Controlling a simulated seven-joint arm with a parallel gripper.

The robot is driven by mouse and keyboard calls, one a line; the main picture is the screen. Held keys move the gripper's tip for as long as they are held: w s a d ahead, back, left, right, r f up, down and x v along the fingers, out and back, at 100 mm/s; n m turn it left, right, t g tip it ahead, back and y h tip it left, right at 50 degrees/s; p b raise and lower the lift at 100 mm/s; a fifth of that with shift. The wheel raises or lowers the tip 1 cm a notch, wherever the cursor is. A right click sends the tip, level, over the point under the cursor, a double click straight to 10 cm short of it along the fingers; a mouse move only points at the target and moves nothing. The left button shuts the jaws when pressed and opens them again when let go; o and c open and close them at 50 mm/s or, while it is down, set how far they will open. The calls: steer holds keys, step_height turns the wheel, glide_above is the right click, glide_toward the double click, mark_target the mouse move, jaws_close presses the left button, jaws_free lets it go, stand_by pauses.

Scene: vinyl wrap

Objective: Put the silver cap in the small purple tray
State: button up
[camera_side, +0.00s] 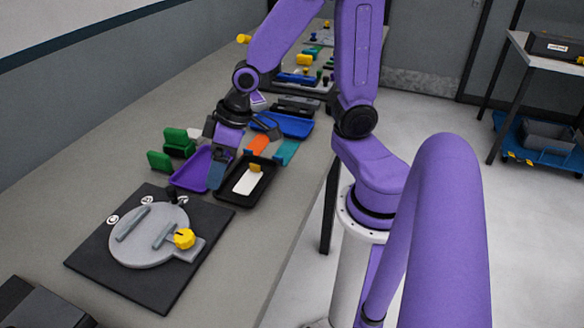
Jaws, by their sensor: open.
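The small purple tray (185,179) lies on the long grey workbench, left of the black tray. My gripper (216,177) points down at the purple tray's right side, between it and the black tray, and covers part of it. Its jaws are open. The gap between the fingers is hard to see from this side, and I see nothing held. I cannot pick out the silver cap for certain. Small silvery-white round shapes (113,219) show on the black board (155,290), but I cannot tell whether any is the cap.
The board carries a grey round fixture (145,250) with bars and a yellow knob (184,238). Green blocks (178,141) stand behind the purple tray. A black tray (262,185) with a white piece and a blue tray (290,125) lie to the right.

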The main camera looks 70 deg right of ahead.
steer(key=s+r+n+g+h, duration=0.1)
steer(key=s+n, duration=0.2)
steer(key=s, duration=0.5)
steer(key=s+r+n+g+h, duration=0.1)
steer(key=s+n, duration=0.3)
steer(key=s, duration=0.4)
steer(key=shift+a+r+g, duration=0.45)
steer(key=shift+r+g, duration=0.3)
steer(key=shift+g, duration=0.05)
steer(key=shift+s+d+r+n, duration=0.1)
steer(key=shift+s+d+n, duration=0.15)
steer(key=shift+s, duration=0.2)
steer(key=shift+w+a, duration=0.1)
steer(key=shift+w, duration=0.05)
